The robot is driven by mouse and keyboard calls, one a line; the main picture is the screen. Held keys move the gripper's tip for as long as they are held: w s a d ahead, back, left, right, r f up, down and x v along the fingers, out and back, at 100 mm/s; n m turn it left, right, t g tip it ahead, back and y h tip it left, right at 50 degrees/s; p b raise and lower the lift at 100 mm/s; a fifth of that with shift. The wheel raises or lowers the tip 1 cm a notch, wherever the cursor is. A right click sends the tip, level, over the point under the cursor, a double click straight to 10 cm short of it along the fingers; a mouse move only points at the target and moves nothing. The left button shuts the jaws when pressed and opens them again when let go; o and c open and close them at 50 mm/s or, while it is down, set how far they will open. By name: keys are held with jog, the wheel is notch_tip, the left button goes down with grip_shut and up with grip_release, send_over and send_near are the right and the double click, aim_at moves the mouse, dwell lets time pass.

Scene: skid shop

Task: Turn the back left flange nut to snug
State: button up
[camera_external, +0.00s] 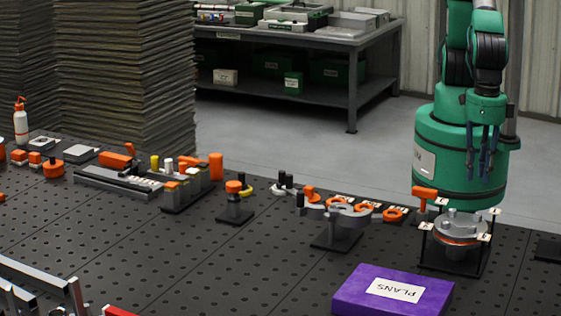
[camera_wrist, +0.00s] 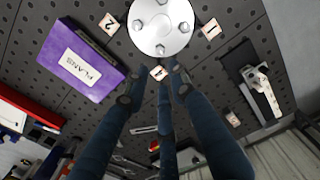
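The round grey flange (camera_external: 462,224) with an orange ring under it stands on a dark stand at the right of the table. In the wrist view the flange's disc (camera_wrist: 160,17) is cut by the top edge, with several nuts around its face, one being the near nut (camera_wrist: 162,48). I cannot tell which is the back left one. Numbered tags stand around it, including the tag 2 (camera_wrist: 108,22) and the tag 1 (camera_wrist: 211,28). My gripper (camera_external: 487,172) hangs fingers down above the flange, clear of it. In the wrist view its fingertips (camera_wrist: 155,82) are apart with nothing held.
A purple PLANS box (camera_external: 392,296) lies in front of the flange. An orange-headed tool (camera_external: 424,194) stands up beside the flange's left side. A grey stand with orange parts (camera_external: 338,225) is further left. Perforated table is bare between them.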

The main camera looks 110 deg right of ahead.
jog(key=w+d+r+m+b, duration=0.1)
jog(key=w+d+r+m, duration=0.2)
jog(key=d, duration=0.3)
jog(key=w+d+r+m+t+b, duration=0.1)
jog(key=w+d+r+m, duration=0.2)
jog(key=d, duration=0.4)
jog(key=w+d+r+m+y+b, duration=0.1)
jog(key=w+d+r+m, duration=0.1)
jog(key=w+d+r, duration=0.2)
jog(key=d+r, duration=0.1)
jog(key=d, duration=0.2)
jog(key=shift+w+m, duration=0.3)
jog(key=shift+m, duration=0.1)
jog(key=shift+o, duration=1.4)
jog(key=s+a+f+n+p, duration=0.1)
jog(key=s+a+f+n, duration=0.2)
jog(key=a, duration=0.3)
jog(key=s+a+f+n+p, duration=0.2)
jog(key=s+a+f+n, duration=0.2)
jog(key=a, duration=0.3)
jog(key=s+a+f+n+g+h+p, duration=0.1)
jog(key=s+a+f+n, duration=0.2)
jog(key=a, duration=0.4)
jog(key=shift+s+a+f+n+p, duration=0.15)
jog(key=shift+s+f+n+p, duration=0.25)
jog(key=shift+n, duration=0.3)
jog(key=shift+s+f, duration=0.1)
